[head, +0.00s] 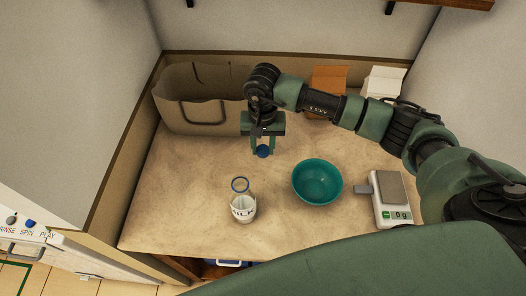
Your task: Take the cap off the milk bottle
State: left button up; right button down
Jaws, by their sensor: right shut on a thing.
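The milk bottle (242,206) stands upright on the counter, clear glass with a white label reading "MILK". Its mouth shows a blue rim and looks open. My right gripper (263,148) is shut on a round blue cap (263,152), held above and behind the bottle, apart from it. My left gripper is not in view.
A teal bowl (317,182) sits right of the bottle. A kitchen scale (391,213) reading 0 g is at the right. A beige bag (195,112) stands at the back left, with an orange box (328,79) and a white carton (384,84) behind. The left counter is clear.

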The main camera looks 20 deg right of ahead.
aim_at(263, 150)
notch_tip(263, 150, down, 4)
jog(key=shift+r+p, duration=0.2)
jog(key=shift+p, duration=0.3)
jog(key=shift+f, duration=0.35)
jog(key=shift+f, duration=0.1)
jog(key=c, duration=1)
grip_release()
